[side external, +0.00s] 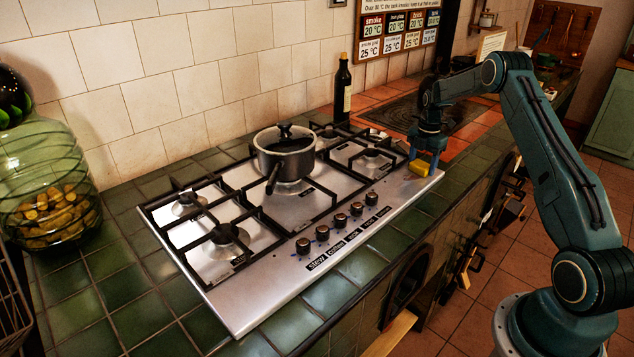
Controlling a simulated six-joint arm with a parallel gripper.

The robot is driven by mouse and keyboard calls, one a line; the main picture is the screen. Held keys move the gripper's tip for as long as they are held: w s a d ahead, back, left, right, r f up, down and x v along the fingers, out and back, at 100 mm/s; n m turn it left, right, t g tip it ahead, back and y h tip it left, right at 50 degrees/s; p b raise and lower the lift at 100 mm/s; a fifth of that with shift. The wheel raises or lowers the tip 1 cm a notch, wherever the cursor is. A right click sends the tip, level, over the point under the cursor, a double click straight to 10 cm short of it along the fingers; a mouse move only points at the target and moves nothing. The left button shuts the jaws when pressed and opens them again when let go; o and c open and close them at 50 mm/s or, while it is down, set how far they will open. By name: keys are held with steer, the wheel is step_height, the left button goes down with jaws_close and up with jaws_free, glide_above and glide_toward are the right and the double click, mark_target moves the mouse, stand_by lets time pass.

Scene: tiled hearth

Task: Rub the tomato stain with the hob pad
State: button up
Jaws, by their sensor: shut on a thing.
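My gripper (427,158) is at the right end of the steel hob (245,298), pointing down. It is shut on the hob pad (419,168), a small yellow block. The pad is low over the hob's right end, beside the right burner grate. I cannot tell whether it touches the steel. I cannot make out a tomato stain on the hob; it may be hidden behind the pad and gripper or too small to see.
A lidded pan (287,155) stands on the middle burner, handle towards the front. A dark bottle (343,92) stands behind the hob. Knobs (339,221) line the front. A glass jar (45,185) stands at left. The hob's front left strip is clear.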

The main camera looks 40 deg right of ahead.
mark_target(406, 182)
steer(key=shift+a, duration=4.25)
step_height(406, 182, up, 8)
steer(key=shift+d, duration=0.15)
steer(key=shift+r, duration=0.15)
